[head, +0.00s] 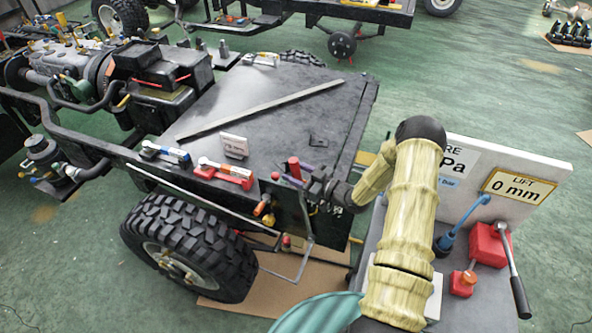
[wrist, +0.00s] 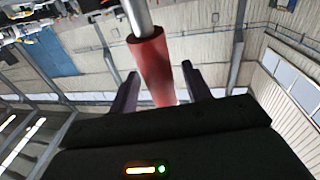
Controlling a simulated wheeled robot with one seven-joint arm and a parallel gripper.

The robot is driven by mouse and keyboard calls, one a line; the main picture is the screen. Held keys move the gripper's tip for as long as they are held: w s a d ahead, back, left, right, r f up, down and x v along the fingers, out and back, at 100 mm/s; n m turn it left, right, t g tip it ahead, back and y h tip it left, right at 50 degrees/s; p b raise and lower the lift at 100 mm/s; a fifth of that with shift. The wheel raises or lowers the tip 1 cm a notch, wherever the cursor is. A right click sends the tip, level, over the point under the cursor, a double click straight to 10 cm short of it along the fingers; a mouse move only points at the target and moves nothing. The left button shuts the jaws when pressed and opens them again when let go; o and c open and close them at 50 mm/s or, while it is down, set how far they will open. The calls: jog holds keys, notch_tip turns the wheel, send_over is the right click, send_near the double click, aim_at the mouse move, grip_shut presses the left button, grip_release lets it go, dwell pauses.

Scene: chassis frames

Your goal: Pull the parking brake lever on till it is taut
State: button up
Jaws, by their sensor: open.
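The parking brake lever has a red grip (head: 294,166) and stands at the near edge of the dark chassis deck. In the wrist view the red grip (wrist: 153,68) on its grey metal shaft (wrist: 139,18) lies between my two dark fingers. My gripper (wrist: 159,74) is open, with a visible gap on both sides of the grip. In the head view my gripper (head: 293,180) reaches in from the right at the lever, just below the top of the grip. The lever's lower part and its cable are hidden or too small to make out.
The flat deck (head: 290,85) carries a long metal strip (head: 262,108). Red-and-white tools (head: 225,172) and a small white sign (head: 234,145) stand left of the lever. A large tyre (head: 190,245) is below. A red box with a lever (head: 488,244) stands at right.

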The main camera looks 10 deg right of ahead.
grip_shut()
jog(key=w+a, duration=0.1)
jog(key=w+a+f+g+h+b, duration=0.1)
jog(key=a, duration=0.1)
dwell(0.5)
grip_release()
jog(key=shift+a, duration=0.1)
jog(key=b+v, duration=0.5)
jog(key=v, duration=1.2)
